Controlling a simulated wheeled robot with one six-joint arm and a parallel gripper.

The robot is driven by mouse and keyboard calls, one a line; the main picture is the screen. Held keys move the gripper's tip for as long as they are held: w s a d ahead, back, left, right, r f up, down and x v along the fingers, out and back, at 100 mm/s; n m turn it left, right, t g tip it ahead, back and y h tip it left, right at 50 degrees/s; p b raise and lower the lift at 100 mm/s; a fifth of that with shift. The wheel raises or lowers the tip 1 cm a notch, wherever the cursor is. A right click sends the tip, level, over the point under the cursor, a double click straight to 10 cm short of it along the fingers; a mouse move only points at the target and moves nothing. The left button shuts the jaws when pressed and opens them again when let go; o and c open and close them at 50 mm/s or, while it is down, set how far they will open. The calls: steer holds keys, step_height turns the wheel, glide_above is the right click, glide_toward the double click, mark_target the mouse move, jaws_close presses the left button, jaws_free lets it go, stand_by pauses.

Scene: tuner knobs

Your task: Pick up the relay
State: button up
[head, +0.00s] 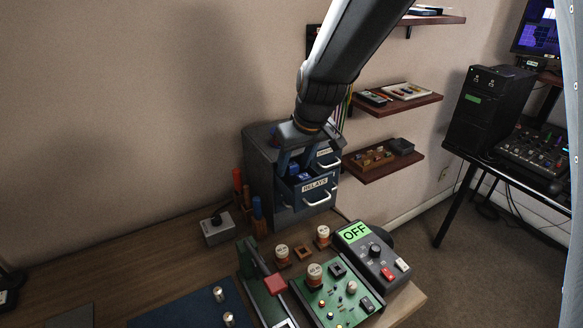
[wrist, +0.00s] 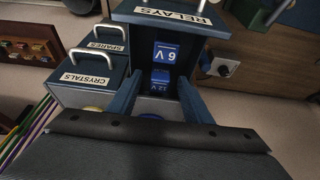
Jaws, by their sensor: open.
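The drawer labelled RELAYS (head: 319,197) is pulled out of the small grey-blue cabinet (head: 262,172); it also shows in the wrist view (wrist: 168,17). Inside it are blue relays: one marked 6 V (wrist: 166,53) and one marked 12 V (wrist: 160,78). A further blue piece (wrist: 150,116) shows behind them, mostly hidden by my gripper's dark edge. In the head view the relays (head: 303,177) are partly hidden. My gripper (head: 296,160) is open above the drawer, pointing down. Its two fingers (wrist: 160,98) show either side of the relays, with nothing clearly held.
Drawers labelled SPARES (wrist: 106,47) and CRYSTALS (wrist: 85,78) sit beside the open one. A green circuit board (head: 338,296) and a meter reading OFF (head: 370,254) stand in front. Wall shelves (head: 397,104) are at right. Screwdrivers (head: 256,207) stand left of the cabinet.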

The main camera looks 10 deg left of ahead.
steer(key=shift+w+a+f, duration=0.15)
steer(key=shift+w+f, duration=0.05)
steer(key=shift+f, duration=0.35)
steer(key=shift+c, duration=0.2)
steer(key=c, duration=1.1)
steer(key=shift+r, duration=0.15)
steer(key=shift+r+p, duration=0.25)
steer(key=shift+p, duration=0.05)
steer(key=shift+f+b, duration=0.15)
steer(key=shift+b, duration=0.5)
steer(key=shift+b, duration=0.35)
